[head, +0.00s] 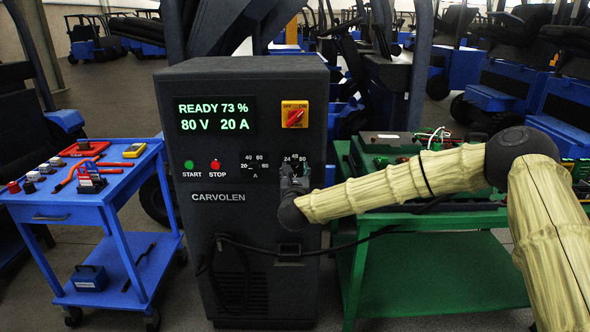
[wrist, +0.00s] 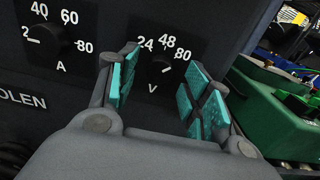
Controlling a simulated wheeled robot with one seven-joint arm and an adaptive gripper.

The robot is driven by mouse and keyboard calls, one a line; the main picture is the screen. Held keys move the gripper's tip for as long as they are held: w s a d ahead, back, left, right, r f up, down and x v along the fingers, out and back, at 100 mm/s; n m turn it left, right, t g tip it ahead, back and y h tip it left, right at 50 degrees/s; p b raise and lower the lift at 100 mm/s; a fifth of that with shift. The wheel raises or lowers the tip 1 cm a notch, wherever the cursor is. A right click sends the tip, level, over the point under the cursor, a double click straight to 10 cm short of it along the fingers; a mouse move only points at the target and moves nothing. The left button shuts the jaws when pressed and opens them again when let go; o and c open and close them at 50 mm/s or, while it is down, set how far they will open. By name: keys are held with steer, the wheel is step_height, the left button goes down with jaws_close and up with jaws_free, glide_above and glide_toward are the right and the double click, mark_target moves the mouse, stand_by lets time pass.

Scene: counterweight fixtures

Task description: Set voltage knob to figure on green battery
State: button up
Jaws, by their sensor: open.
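The voltage knob (wrist: 157,66), round and black, sits under the figures 24, 48 and 80, above the letter V. Its white pointer mark faces the 80 side. My gripper (wrist: 163,85) is open, its teal-padded fingers on either side of the knob; I cannot tell whether they touch it. In the head view my gripper (head: 291,172) is in front of the charger (head: 240,240) and covers the knob. The charger display (head: 215,116) reads READY 73 %, 80 V, 20 A. A green battery (wrist: 268,108) shows at right in the wrist view; I cannot read a figure on it.
The current knob (wrist: 43,43) is left of my gripper. A red-yellow switch (head: 294,114) sits above, and START (head: 189,165) and STOP (head: 215,165) buttons sit left. A blue tool cart (head: 80,212) stands left. A green table (head: 440,221) stands right, under my arm.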

steer(key=shift+w, duration=0.95)
steer(key=c, duration=1)
